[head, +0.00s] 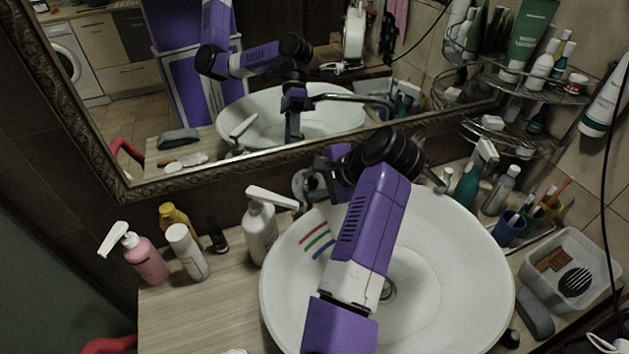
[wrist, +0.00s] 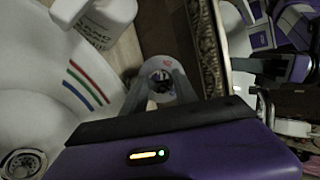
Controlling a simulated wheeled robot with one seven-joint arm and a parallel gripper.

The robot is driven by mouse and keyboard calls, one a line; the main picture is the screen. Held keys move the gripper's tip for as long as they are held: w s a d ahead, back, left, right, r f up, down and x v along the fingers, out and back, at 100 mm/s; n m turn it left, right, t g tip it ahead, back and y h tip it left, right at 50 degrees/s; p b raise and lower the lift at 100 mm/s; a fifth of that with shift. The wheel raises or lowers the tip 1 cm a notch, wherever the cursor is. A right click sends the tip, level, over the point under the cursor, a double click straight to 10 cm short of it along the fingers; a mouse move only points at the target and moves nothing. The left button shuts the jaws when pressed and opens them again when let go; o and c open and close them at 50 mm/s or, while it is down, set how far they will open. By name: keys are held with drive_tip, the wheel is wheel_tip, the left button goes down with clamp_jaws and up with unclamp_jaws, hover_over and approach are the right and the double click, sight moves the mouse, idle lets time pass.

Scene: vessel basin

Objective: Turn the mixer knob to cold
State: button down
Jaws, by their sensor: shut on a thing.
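The mixer knob (wrist: 160,70) is a pale round piece with a dark centre and a small red mark, seen in the wrist view on the wall side of the basin. My gripper (wrist: 159,88) is shut on it, with one grey finger on each side. In the head view, my gripper (head: 318,186) is at the back left rim of the basin, just below the mirror. My purple arm hides much of the mixer there. I cannot tell the knob's exact turn.
The white basin (head: 460,290) has red, green and blue stripes inside. A white pump bottle (head: 260,235) stands close left of my gripper. A framed mirror (head: 375,95) is behind. Toiletries and a wire shelf (head: 560,90) crowd the right; the left counter front is clear.

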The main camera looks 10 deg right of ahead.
drive_tip(key=shift+d, duration=0.1)
idle(0.4)
drive_tip(key=c, duration=1)
unclamp_jaws()
drive_tip(key=shift+o, duration=0.2)
drive_tip(key=b+v, duration=0.1)
drive_tip(key=v, duration=0.6)
drive_tip(key=shift+s+d+r, duration=0.15)
drive_tip(key=shift+s+r, duration=0.05)
drive_tip(key=shift+r, duration=0.1)
